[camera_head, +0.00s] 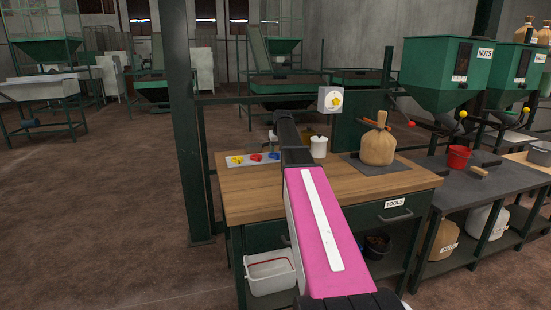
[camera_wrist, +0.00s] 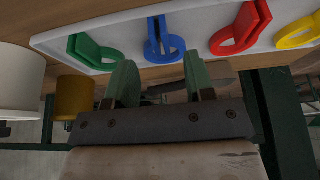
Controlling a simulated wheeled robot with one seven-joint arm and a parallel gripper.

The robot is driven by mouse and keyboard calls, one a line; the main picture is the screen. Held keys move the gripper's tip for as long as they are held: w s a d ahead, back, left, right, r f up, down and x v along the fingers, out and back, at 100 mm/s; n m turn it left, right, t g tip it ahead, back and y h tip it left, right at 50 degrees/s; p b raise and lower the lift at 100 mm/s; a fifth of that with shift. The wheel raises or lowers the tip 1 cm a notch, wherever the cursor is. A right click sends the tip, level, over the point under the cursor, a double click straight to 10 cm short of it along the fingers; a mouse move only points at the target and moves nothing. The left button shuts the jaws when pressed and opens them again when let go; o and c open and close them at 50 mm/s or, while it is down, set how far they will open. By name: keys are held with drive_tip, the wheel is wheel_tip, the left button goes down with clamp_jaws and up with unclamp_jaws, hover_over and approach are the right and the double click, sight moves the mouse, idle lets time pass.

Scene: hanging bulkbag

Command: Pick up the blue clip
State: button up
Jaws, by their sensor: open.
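The blue clip (camera_wrist: 165,42) stands out in the wrist view, on a white tray (camera_wrist: 110,66) between a green clip (camera_wrist: 95,52) and a red clip (camera_wrist: 240,30). A yellow clip (camera_wrist: 300,32) is at the right. My gripper (camera_wrist: 160,82) is open, its two green fingers apart with nothing between them. The blue clip shows above the gap between the fingertips, apart from them.
A white container (camera_wrist: 18,82) and a yellow one (camera_wrist: 75,98) stand at the left in the wrist view. On the workbench (camera_head: 255,190) in the head view, a tan sack (camera_head: 377,148) sits on a dark mat. A green post (camera_head: 183,110) rises left of the bench.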

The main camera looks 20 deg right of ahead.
sight(275, 155)
drive_tip(key=x, duration=0.4)
drive_tip(key=shift+w+f, duration=0.15)
clamp_jaws()
